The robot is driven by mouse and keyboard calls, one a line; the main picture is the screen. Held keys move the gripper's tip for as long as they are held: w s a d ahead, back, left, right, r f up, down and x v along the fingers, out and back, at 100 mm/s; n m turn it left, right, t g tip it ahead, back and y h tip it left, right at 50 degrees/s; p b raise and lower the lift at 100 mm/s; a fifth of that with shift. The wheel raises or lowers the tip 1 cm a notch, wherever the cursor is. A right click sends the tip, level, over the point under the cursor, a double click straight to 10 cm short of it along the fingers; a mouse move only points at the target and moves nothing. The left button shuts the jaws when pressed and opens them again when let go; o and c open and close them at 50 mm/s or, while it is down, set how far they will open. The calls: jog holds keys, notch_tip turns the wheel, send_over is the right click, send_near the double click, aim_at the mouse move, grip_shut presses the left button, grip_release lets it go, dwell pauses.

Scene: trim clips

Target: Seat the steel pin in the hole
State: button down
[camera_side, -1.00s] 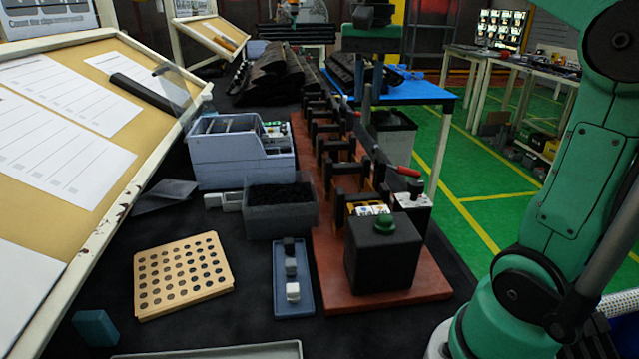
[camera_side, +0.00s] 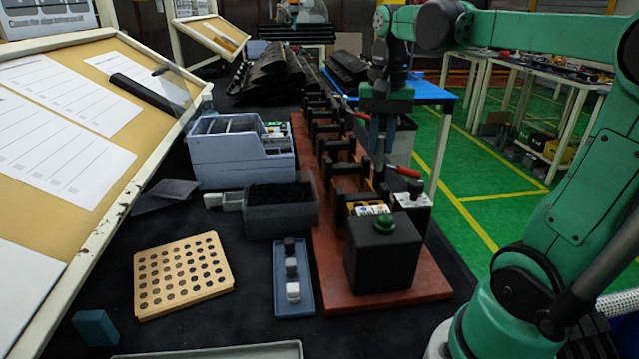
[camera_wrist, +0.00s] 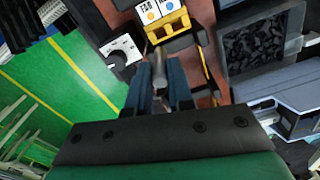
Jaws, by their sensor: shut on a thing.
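My gripper (camera_side: 381,148) hangs over the right edge of the red fixture board (camera_side: 330,262), beside the row of black clamps, in the side view. In the wrist view its blue fingers (camera_wrist: 160,92) are shut on the steel pin (camera_wrist: 158,68), a grey cylinder that sticks out past the fingertips. The pin points toward the yellow block (camera_wrist: 166,22) with coloured dots on its label. In the side view I cannot make out the pin clearly. I cannot tell which hole on the fixture is meant; no empty hole there shows clearly.
A white dial box (camera_wrist: 124,48) and a red-handled clamp (camera_side: 404,171) stand close to my gripper. A black box with a green button (camera_side: 383,252) is at the board's front. A holed wooden board (camera_side: 184,275), a dark bin (camera_side: 281,219) and a blue tray (camera_side: 293,304) lie left.

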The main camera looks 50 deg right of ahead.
aim_at(379, 161)
jog(key=shift+f, duration=2.9)
jog(key=shift+f, duration=1.9)
jog(key=c, duration=0.7)
grip_release()
jog(key=shift+r, duration=2.8)
